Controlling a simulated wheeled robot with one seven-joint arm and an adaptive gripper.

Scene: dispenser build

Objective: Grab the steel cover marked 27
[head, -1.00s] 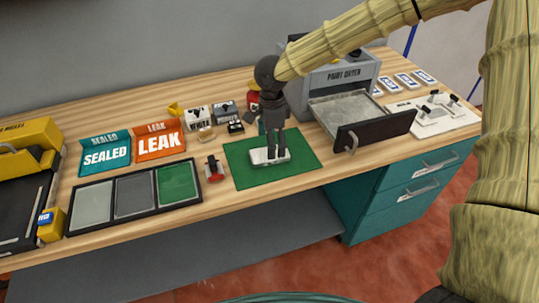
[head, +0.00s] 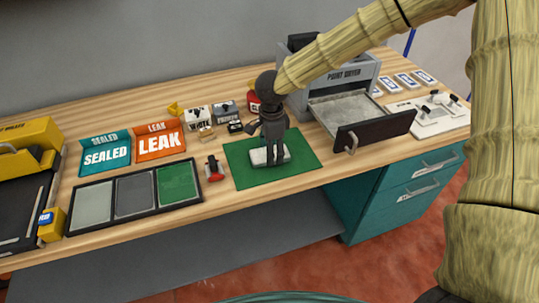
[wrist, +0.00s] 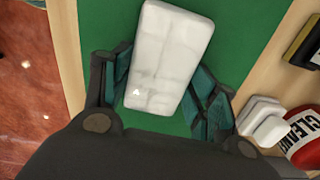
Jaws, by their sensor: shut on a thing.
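A pale, rounded rectangular block (head: 258,155) is on the green mat (head: 300,170) in the middle of the bench. It also shows in the wrist view (wrist: 170,45), lying lengthwise between the fingers. I cannot read a 27 on it; only a small light mark shows near its lower end. My gripper (head: 273,163) points down over the mat, with its fingers on both sides of the block. In the wrist view my gripper (wrist: 166,75) is shut on the block's near end. The head view does not show whether the block is clear of the mat.
A paint dryer (head: 345,75) with its drawer (head: 375,132) pulled out stands right of the mat. A small red-and-black item (head: 214,168) and a three-panel tray (head: 135,198) lie left. A red cleaner container (wrist: 307,135) and small blocks stand near the mat.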

